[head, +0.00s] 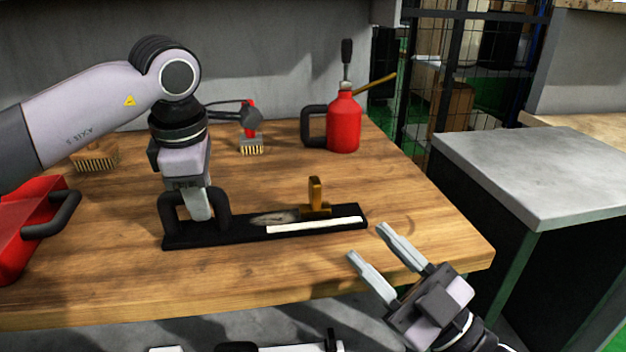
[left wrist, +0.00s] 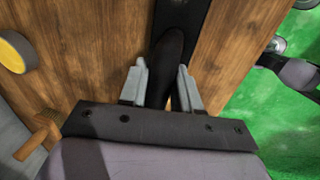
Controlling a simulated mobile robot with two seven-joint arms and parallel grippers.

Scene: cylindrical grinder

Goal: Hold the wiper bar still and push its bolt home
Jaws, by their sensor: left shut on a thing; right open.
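The wiper bar (head: 246,231) is a long black bar lying on the wooden bench, with a pale strip along its front right part and a black arched handle (head: 168,210) at its left end. A brass-coloured bolt (head: 316,192) stands up near the bar's right half; its lower end is hidden. My left gripper (head: 198,212) is shut on the handle, and the left wrist view shows the black handle (left wrist: 170,62) between its fingers. My right gripper (head: 368,246) is open and empty, in front and right of the bar, apart from the bolt.
A red oil can (head: 343,122) stands at the back. A red-handled brush (head: 251,140) and a wooden brush (head: 95,156) lie behind the bar. A red box (head: 30,225) is at the left. The bench between the oil can and bar is clear.

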